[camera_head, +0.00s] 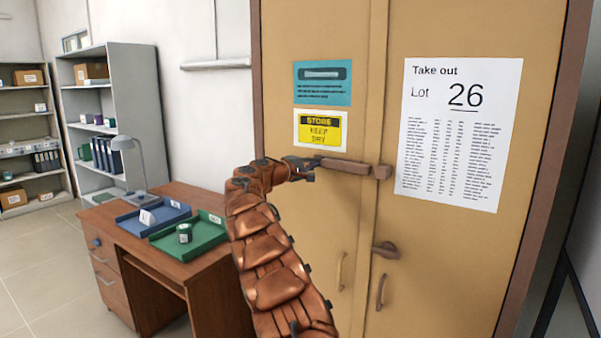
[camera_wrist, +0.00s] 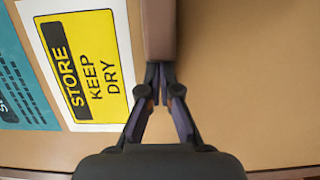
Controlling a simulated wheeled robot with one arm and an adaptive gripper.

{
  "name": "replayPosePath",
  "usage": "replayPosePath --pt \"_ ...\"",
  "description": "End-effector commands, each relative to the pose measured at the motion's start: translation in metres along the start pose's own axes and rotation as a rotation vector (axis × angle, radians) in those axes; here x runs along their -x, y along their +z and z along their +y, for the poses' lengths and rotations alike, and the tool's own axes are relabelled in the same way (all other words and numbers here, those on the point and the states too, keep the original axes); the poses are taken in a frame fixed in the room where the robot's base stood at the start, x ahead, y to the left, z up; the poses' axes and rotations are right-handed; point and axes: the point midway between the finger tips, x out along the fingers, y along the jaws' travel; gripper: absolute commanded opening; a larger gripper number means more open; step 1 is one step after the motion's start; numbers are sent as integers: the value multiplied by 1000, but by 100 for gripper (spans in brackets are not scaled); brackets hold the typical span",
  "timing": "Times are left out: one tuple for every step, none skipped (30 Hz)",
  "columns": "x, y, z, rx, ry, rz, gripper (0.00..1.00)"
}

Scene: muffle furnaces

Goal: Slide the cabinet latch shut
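The tan cabinet (camera_head: 330,225) has a brown latch bar (camera_head: 345,166) lying across its left door. The bar's right end is at or very near the brown catch (camera_head: 382,172) by the door seam; I cannot tell whether it is inside the catch. My gripper (camera_head: 312,170) is at the bar's left end. In the wrist view, my gripper (camera_wrist: 161,74) has its fingertips together, right at the end of the latch bar (camera_wrist: 158,30). They seem to meet its end face rather than straddle it. Contact is hard to confirm.
A yellow STORE KEEP DRY sign (camera_head: 320,130) is above my gripper. A white Lot 26 sheet (camera_head: 460,130) hangs on the right door. A turned handle (camera_head: 385,250) and pulls sit below the latch. A wooden desk (camera_head: 190,195) with trays stands left.

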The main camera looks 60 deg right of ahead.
Motion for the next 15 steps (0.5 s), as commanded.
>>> replayPosePath --pt "-4 8 -5 0 1 -8 0" --pt "-6 12 -5 0 0 -11 0" --pt "-8 17 -5 1 -1 -14 0" --pt "-9 21 -5 0 -1 -15 0" --pt "-10 24 -5 0 0 -14 0" --pt "-10 28 -4 -1 0 -14 0" --pt "-11 30 -4 -2 1 -13 0" --pt "-12 33 -4 -2 0 -12 0" --pt "-13 36 -4 -2 0 -12 0" --pt "-13 39 -4 -2 -1 -12 0" --pt "-14 42 -4 -2 -2 -13 0" --pt "-15 45 -4 -2 -3 -14 0" --pt "-15 47 -4 -2 -3 -14 0" --pt "-15 48 -3 -2 -3 -14 0" --pt "-16 50 -3 -3 -3 -14 0"
